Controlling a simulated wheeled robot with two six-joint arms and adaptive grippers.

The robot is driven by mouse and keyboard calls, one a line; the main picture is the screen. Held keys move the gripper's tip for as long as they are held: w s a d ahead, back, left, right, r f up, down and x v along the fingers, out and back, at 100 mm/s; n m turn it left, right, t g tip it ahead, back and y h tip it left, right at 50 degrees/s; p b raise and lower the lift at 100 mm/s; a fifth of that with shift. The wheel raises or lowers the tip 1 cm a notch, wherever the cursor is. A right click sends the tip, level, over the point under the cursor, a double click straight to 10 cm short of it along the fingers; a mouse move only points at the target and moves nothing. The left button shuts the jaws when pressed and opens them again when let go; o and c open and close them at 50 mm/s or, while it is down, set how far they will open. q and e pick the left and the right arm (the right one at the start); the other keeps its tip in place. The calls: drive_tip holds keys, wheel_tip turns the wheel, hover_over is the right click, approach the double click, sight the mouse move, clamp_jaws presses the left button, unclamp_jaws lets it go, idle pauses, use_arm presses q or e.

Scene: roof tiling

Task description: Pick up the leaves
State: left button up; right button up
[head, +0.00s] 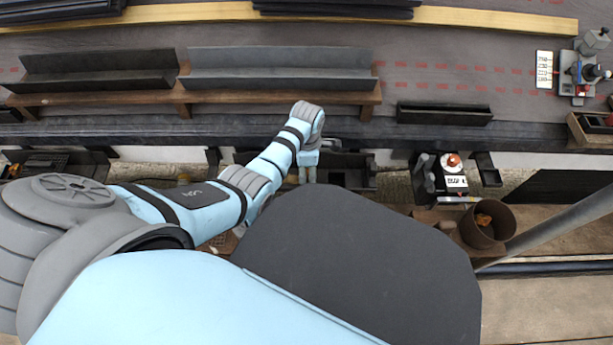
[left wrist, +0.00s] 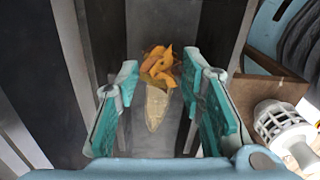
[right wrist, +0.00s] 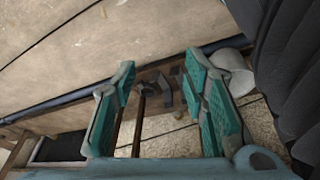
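Orange leaves (left wrist: 158,65) lie in a small heap in a dark grey channel in the left wrist view. A pale tan, pointed piece (left wrist: 155,107) lies against the heap on the near side; I cannot tell if it is a leaf. My left gripper (left wrist: 163,78) is open and empty, its teal fingers on either side of the view of the leaves. In the head view my left gripper (head: 308,172) points down over the gutter area, and the leaves there are hidden. My right gripper (right wrist: 161,75) is open and empty in the right wrist view, above wooden planks.
A brown bucket (head: 485,226) with something orange inside stands at right. Dark angled gutter pieces (head: 280,70) rest on a wooden shelf on the roof. A grey pole (head: 555,226) crosses the lower right.

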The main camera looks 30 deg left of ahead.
use_arm(q)
drive_tip(key=shift+f, duration=0.45)
use_arm(e)
drive_tip(key=shift+w+a+r, duration=0.1)
drive_tip(key=shift+r, duration=0.65)
use_arm(q)
drive_tip(key=shift+c, duration=0.3)
drive_tip(key=c, duration=0.4)
drive_tip(key=shift+r, duration=0.15)
use_arm(e)
drive_tip(key=shift+w+r, duration=0.1)
